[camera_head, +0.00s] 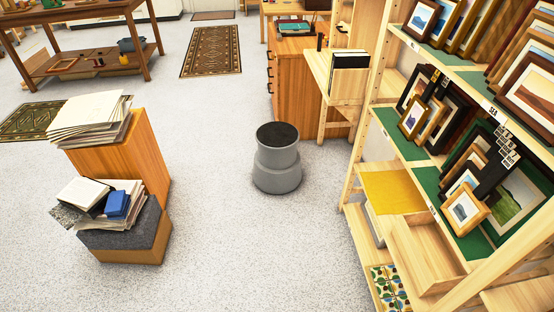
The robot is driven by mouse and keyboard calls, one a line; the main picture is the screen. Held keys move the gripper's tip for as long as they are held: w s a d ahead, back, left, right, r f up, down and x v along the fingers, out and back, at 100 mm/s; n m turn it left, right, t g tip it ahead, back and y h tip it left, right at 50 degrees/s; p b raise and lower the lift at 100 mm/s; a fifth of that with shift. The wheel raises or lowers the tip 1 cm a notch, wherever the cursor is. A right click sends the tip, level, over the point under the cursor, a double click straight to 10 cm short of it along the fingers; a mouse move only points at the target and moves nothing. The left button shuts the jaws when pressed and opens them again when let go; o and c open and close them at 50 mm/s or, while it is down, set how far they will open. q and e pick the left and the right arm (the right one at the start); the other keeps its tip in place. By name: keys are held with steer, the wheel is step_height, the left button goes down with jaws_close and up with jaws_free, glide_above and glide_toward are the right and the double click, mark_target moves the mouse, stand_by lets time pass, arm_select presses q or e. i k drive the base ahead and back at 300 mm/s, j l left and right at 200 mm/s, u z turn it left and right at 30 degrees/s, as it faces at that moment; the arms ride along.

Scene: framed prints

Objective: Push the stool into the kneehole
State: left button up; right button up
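A round grey step stool (277,170) with a dark top stands upright on the pale floor near the middle of the view. Behind it is a wooden desk (292,85) with a drawer front on its left side. A pale wooden stand (338,95) holding upright folders adjoins the desk's near right side. The stool is apart from the desk, with a strip of bare floor between them. I cannot make out a kneehole opening from this angle. Neither of my grippers shows in the view.
A tall pale wooden rack (358,150) of framed prints stands along the right. At left, a wooden cabinet (125,150) bears stacked papers, with a grey-topped box (125,235) before it. A workbench (80,18) and patterned rugs (211,50) lie farther back. The floor around the stool is clear.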

mark_target(278, 170)
steer(key=i+j+z, duration=0.5)
steer(key=i+j, duration=0.75)
steer(key=i, duration=0.15)
